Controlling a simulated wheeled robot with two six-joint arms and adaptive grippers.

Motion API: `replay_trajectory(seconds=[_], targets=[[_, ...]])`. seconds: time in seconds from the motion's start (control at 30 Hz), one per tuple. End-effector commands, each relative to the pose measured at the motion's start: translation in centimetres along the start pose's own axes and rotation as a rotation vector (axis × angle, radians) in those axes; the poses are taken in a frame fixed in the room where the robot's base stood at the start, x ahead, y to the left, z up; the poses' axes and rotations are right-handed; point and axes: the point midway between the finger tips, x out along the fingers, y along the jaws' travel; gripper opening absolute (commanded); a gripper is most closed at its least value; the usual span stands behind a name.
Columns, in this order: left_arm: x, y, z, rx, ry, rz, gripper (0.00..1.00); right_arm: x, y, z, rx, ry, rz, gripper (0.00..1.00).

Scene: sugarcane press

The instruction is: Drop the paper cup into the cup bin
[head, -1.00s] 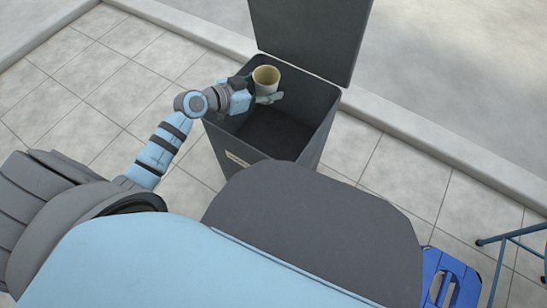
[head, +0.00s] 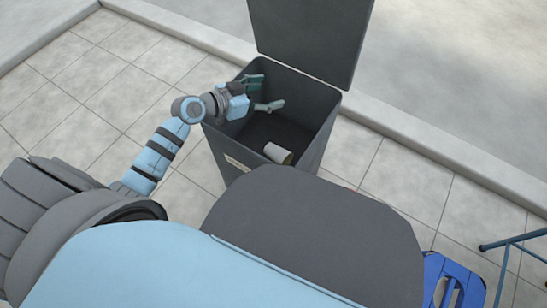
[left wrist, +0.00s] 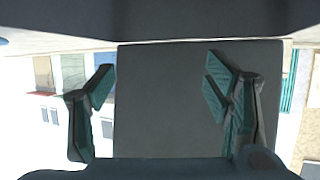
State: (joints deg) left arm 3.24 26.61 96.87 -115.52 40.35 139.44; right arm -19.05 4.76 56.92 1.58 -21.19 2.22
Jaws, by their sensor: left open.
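The paper cup (head: 278,154) lies tilted on its side inside the dark grey cup bin (head: 318,130), low down near the front wall in the head view. My left gripper (head: 264,92) is open and empty, over the bin's mouth at its left side, above and apart from the cup. In the left wrist view the two fingers of my left gripper (left wrist: 160,95) stand wide apart with nothing between them. The cup does not show in the left wrist view. My right gripper is not in view.
The bin's lid (head: 310,40) stands open at the back. A light kerb (head: 400,130) runs behind the bin. A blue plastic object (head: 450,280) and a blue metal frame (head: 515,242) are at the lower right. Tiled floor left of the bin is clear.

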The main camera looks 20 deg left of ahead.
Motion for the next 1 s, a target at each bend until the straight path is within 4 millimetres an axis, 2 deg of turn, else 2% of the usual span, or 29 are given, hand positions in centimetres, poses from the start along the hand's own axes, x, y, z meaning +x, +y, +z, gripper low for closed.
replay_trajectory(seconds=[0.17,0.3,0.43,0.6,1.0], targets=[[-3.7,-0.1,0.2,0.009,-0.008,-0.001,0.71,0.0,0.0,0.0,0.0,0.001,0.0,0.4],[-7.9,0.0,0.3,0.01,-0.012,0.001,0.71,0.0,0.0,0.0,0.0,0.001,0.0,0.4],[-10.4,-0.1,0.2,0.007,-0.009,-0.001,0.71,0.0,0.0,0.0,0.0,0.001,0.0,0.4],[-11.5,0.1,0.0,0.001,-0.002,0.004,0.71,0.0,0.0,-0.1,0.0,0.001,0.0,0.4],[-11.6,0.1,0.0,0.001,0.0,0.003,0.71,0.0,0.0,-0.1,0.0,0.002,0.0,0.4]])
